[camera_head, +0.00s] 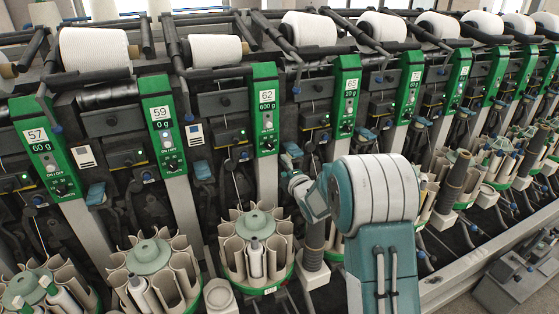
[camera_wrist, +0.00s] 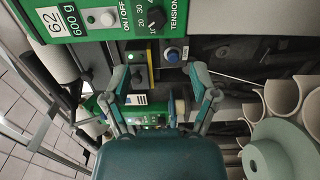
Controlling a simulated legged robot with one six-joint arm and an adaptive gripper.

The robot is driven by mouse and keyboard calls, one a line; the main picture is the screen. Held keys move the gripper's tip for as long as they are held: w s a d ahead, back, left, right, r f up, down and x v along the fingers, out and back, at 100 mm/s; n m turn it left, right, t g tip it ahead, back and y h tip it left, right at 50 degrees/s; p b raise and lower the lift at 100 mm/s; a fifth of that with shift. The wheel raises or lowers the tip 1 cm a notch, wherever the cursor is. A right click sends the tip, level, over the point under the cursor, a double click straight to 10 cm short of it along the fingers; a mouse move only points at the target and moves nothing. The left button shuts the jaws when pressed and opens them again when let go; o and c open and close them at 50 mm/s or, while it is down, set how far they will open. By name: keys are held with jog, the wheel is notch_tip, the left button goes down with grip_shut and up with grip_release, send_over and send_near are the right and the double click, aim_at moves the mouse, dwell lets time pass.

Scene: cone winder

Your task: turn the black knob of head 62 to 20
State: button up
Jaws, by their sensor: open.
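The green panel of head 62 (camera_head: 265,110) stands in the middle of the head view, its display reading 600 g. The wrist view shows this panel (camera_wrist: 90,18) turned sideways along the top left. The black knob (camera_wrist: 155,18) sits on it beside the word TENSION, near a scale with 20 and 30; its pointer setting is too small to tell. My gripper (camera_wrist: 162,68) is open and empty, its fingers below the knob in the picture and apart from it. In the head view my gripper (camera_head: 304,188) is in front of the machine, right of and below the panel.
A blue button (camera_wrist: 173,55) lies near the right finger. A pale round holder with tubes (camera_wrist: 275,155) is at the lower right. Similar panels, such as head 59 (camera_head: 163,125) and head 65 (camera_head: 346,95), stand on either side. Yarn cones (camera_head: 215,50) line the top.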

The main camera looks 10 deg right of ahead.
aim_at(271, 148)
jog(key=w+m, duration=0.3)
jog(key=w, duration=0.1)
jog(key=w+a+m, duration=0.1)
jog(key=w+m, duration=0.3)
jog(key=w+a+m, duration=0.1)
jog(key=w+m, duration=0.2)
jog(key=shift+w+a+r, duration=0.1)
jog(key=shift+w+r, duration=0.1)
jog(key=shift+w, duration=0.2)
dwell(0.3)
grip_shut()
